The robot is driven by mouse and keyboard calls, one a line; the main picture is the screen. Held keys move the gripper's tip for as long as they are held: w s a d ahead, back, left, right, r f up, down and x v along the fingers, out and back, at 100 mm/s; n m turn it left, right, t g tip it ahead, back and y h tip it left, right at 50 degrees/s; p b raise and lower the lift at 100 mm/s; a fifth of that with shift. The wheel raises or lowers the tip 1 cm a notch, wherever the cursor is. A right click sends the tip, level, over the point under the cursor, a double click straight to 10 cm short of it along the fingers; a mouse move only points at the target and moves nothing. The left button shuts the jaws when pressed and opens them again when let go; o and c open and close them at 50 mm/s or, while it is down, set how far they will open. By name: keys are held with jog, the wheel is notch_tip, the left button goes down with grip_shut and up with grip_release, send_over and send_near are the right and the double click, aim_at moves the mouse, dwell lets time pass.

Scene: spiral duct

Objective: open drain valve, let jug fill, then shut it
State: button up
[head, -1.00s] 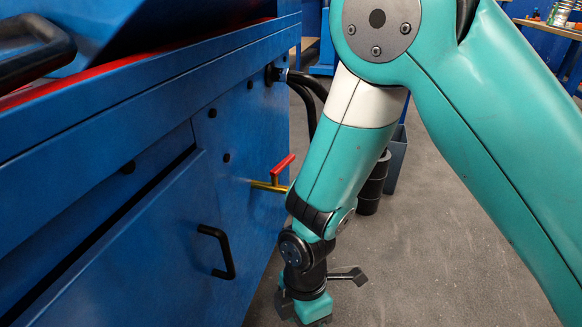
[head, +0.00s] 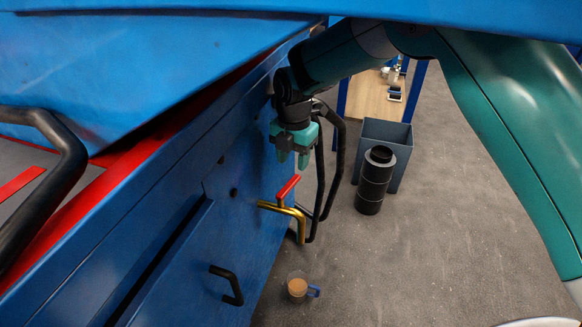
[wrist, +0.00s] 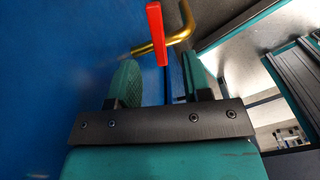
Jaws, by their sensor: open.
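The drain valve is a brass pipe (head: 285,208) on the blue machine's side, with its spout bent downward and a red lever (head: 288,187) on top. No stream shows below the spout. The jug (head: 298,288), a small clear vessel with a blue handle, stands on the floor below the valve. Its inside looks tan; I cannot tell how full it is. My gripper (head: 293,160) is open and points down just above the lever, apart from it. In the wrist view, the red lever (wrist: 156,35) lies beyond the fingertips, lined up between the fingers (wrist: 158,75).
The blue machine wall (head: 190,275) runs along the left, with a black door handle (head: 228,285). A dark stacked canister (head: 374,180) and a grey bin (head: 388,135) stand beyond. The floor at right is clear.

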aim_at(294, 180)
jog(key=shift+w+r, duration=0.25)
jog(key=shift+w, duration=0.15)
jog(key=shift+f, duration=0.3)
jog(key=shift+m, duration=0.3)
notch_tip(294, 180, down, 7)
jog(key=b, duration=0.2)
jog(key=shift+d+r+b, duration=0.15)
jog(key=shift+b, duration=0.25)
jog(key=shift+c, duration=0.3)
grip_shut()
